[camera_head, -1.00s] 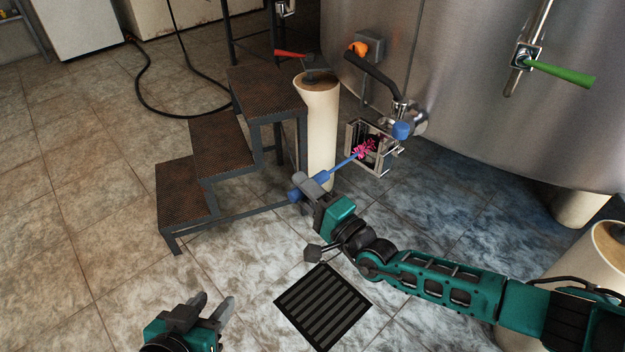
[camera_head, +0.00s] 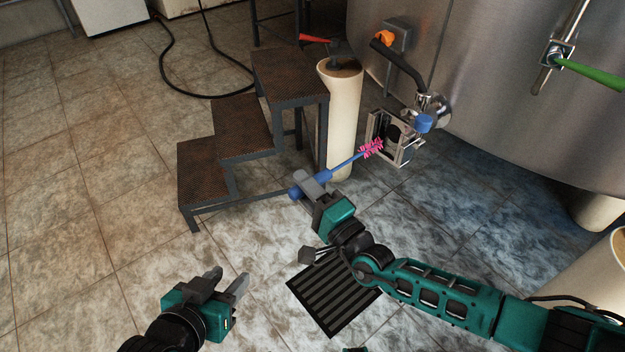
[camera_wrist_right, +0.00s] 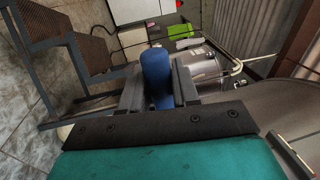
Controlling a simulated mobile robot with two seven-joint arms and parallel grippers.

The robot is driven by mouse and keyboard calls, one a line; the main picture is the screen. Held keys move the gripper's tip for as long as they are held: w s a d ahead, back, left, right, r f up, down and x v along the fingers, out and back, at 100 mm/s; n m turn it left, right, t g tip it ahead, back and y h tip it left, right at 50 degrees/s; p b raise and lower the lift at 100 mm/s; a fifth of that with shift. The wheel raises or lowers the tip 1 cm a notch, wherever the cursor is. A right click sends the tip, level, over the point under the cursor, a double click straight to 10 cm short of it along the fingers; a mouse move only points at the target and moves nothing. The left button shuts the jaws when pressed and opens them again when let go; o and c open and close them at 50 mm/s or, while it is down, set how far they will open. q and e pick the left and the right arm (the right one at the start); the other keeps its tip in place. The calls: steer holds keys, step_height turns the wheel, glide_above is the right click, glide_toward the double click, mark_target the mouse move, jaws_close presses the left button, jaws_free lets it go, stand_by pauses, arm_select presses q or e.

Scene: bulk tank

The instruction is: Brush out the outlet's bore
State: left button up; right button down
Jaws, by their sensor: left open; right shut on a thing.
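A brush with a blue handle and pink bristles (camera_head: 371,148) is in my right gripper (camera_head: 312,184). The wrist view shows its blue handle (camera_wrist_right: 157,75) between the jaws. The bristles point up and right, at the left edge of a square metal frame (camera_head: 407,152) with a dark round opening, under the tank's outlet fittings (camera_head: 434,106). I see the bristles outside that opening; whether they touch the frame I cannot tell. A blue part (camera_head: 424,123) sits beside the frame. My left gripper (camera_head: 231,277) is open and empty over the floor at lower left.
Rusty steps (camera_head: 240,128) and a cream cylindrical post (camera_head: 342,115) stand left of the outlet. The steel tank (camera_head: 500,90) fills the right. A black valve handle (camera_head: 400,62) reaches above the frame. A floor drain (camera_head: 333,300) lies below my right arm. The left floor is open.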

arm_select(q)
steer(key=shift+r+p, duration=0.4)
steer(key=shift+r, duration=0.1)
arm_select(e)
steer(key=shift+s+a, duration=0.7)
steer(key=shift+a, duration=0.25)
steer(key=shift+s+a, duration=0.65)
steer(key=shift+a, duration=0.25)
arm_select(q)
steer(key=shift+s, duration=0.1)
arm_select(e)
steer(key=shift+s, duration=0.1)
